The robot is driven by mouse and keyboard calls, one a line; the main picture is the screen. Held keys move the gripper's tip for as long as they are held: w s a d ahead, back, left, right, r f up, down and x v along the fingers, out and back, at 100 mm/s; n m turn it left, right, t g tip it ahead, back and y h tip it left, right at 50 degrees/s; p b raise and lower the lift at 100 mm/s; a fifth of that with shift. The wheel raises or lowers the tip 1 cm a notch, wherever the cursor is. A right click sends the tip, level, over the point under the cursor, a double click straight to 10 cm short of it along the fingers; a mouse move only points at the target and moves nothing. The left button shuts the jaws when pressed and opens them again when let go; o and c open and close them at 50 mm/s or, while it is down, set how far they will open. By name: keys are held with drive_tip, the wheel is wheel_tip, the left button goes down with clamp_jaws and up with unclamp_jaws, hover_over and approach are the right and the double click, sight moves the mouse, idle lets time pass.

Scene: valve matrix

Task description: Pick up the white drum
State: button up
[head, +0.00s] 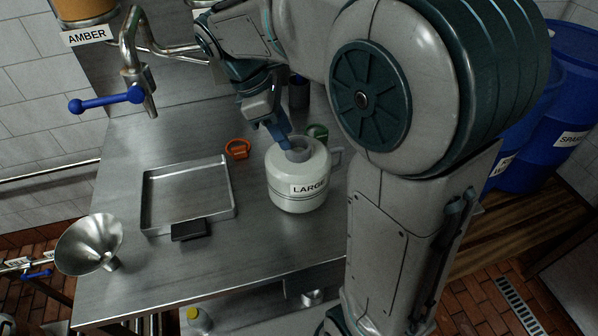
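The white drum (290,198) stands upright on the steel table. It is a squat round container with a label reading LARGE and a grey neck on top. My gripper (284,138) points down at the drum's top from behind, with its blue fingers at or just behind the neck. I cannot tell whether they touch it. The gap between the fingers is not visible, so I cannot tell if they are open or shut.
The steel table (245,255) also bears a shallow metal tray (150,203), a small black block (190,230), a funnel (90,243), an orange ring-like item (238,148) and a green one (317,132). A pipe with a blue valve handle (105,100) overhangs the left. Blue barrels (540,130) stand right.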

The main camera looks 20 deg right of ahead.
sight(296, 153)
drive_tip(key=shift+x, duration=2.9)
drive_tip(key=shift+w, duration=0.15)
clamp_jaws()
drive_tip(key=shift+p, duration=0.3)
